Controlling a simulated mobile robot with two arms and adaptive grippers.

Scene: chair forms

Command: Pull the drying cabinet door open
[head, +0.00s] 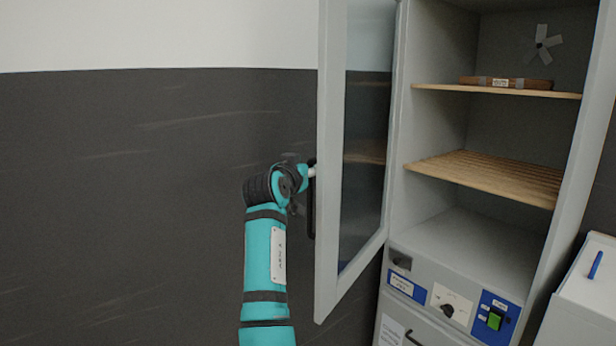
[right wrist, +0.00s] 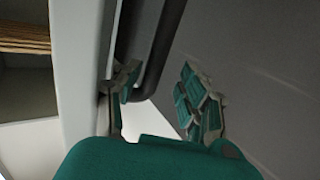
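The drying cabinet door (head: 328,190), a grey frame with a glass pane, stands wide open, swung out to the left of the cabinet (head: 398,150). Its dark bar handle (head: 311,212) is on the door's outer face, partly hidden by the door edge. My right gripper (head: 309,172) is at this outer face beside the handle; its fingers are mostly hidden there. In the right wrist view the gripper (right wrist: 162,98) has its teal-padded fingers spread apart. The handle (right wrist: 158,50) runs close by the left finger, with a gap to the right finger. My left gripper is not in view.
Inside the cabinet are wooden slatted shelves (head: 490,176), a brown package (head: 506,83) and a fan (head: 543,43). A control panel (head: 450,300) is below. A white unit with a blue pen (head: 595,265) stands at right. A dark-and-white wall (head: 130,190) is behind my right arm.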

